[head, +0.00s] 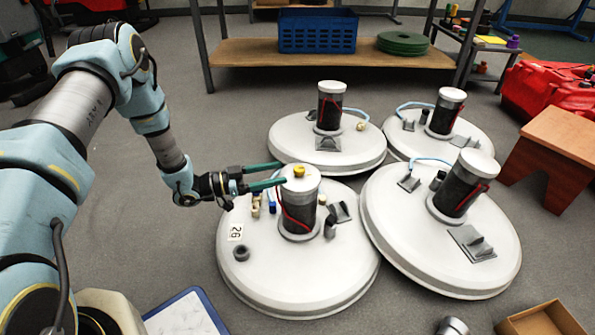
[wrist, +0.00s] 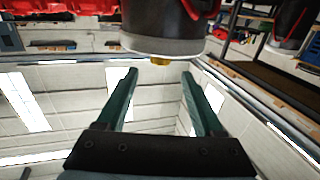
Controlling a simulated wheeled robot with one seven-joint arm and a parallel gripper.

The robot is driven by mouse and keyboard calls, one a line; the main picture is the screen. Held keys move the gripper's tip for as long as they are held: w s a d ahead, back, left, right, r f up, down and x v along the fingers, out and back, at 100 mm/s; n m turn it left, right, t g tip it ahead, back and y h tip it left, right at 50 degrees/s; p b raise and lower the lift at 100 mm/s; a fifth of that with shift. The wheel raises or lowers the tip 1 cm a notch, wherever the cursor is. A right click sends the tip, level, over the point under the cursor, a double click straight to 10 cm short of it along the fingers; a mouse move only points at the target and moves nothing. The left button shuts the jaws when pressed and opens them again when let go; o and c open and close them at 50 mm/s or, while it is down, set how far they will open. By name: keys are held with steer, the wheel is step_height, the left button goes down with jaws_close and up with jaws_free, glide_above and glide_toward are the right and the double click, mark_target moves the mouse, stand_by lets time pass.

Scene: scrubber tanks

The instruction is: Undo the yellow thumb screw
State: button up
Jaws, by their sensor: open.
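The yellow thumb screw (head: 299,170) sits on top of the capped cylinder (head: 297,205) that stands on the front left white lid (head: 315,275). My gripper (head: 283,173) is beside the cylinder's top on the left, its two green fingers pointing right towards the screw. In the wrist view, which looks upside down, the yellow screw (wrist: 160,61) shows below the cap (wrist: 165,46). The open fingers (wrist: 159,72) lie to either side of it, with their tips just short of it. The gap between them is empty. Most of the screw's outline is small and partly hidden in the wrist view.
Other white lids with similar cylinders stand behind (head: 325,150) and to the right (head: 440,240). A shelf with a blue crate (head: 318,32) is at the back. A brown stool (head: 545,150) stands at right.

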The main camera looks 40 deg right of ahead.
mark_target(310, 173)
steer(key=b+x, duration=0.3)
steer(key=x, duration=0.7)
steer(key=shift+d, duration=0.3)
steer(key=shift+c, duration=0.4)
jaws_close()
